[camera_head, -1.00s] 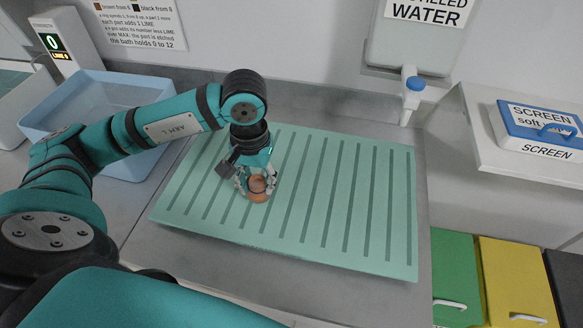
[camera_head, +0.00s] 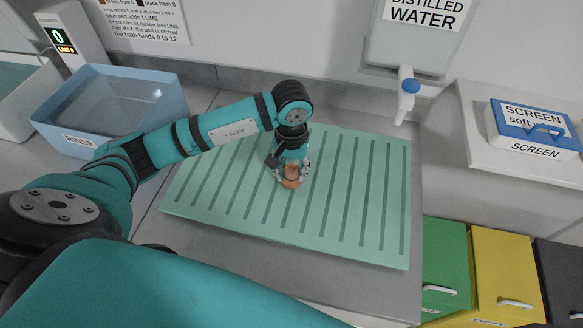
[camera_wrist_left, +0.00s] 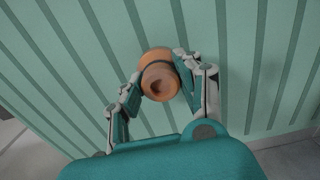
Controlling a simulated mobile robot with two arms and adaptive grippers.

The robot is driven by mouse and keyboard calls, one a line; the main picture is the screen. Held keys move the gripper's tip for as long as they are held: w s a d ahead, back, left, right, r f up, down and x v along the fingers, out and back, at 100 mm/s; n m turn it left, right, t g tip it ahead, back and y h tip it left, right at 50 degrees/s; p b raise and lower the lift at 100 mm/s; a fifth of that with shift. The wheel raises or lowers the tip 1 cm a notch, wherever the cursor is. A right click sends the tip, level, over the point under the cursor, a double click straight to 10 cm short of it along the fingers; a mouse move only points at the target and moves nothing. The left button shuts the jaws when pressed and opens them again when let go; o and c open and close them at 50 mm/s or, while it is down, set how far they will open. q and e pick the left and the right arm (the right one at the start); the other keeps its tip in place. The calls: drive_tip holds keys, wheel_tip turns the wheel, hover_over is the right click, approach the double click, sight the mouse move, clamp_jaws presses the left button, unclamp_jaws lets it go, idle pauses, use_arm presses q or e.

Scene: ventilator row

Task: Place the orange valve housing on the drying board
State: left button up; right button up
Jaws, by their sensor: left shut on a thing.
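The orange valve housing (camera_head: 291,177) is a small round part, held between the fingers of my left gripper (camera_head: 291,173) over the middle-left of the drying board. In the left wrist view the housing (camera_wrist_left: 159,76) shows a dark opening in its near end, and the fingers of my left gripper (camera_wrist_left: 157,90) close on it from both sides. The drying board (camera_head: 340,228) is a green grooved panel on the counter. I cannot tell whether the housing touches the board or hangs just above it. My right gripper is out of view.
A blue rinse basin (camera_head: 160,100) stands at the left. A distilled water tank (camera_head: 418,40) with a blue tap (camera_head: 411,86) hangs at the back. A screen box (camera_head: 535,127) sits on the right ledge. Green (camera_head: 446,265) and yellow (camera_head: 505,270) bins stand at front right. The board is otherwise bare.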

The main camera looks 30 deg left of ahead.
sight(291, 169)
use_arm(q)
drive_tip(key=shift+f, duration=0.15)
drive_tip(key=o, duration=1.1)
drive_tip(key=shift+r, duration=0.25)
drive_tip(key=shift+w+r, duration=0.1)
drive_tip(key=shift+r, duration=0.2)
wheel_tip(291, 169, up, 11)
drive_tip(key=b, duration=0.3)
drive_tip(key=shift+r+b, duration=0.15)
drive_tip(key=shift+b, duration=0.15)
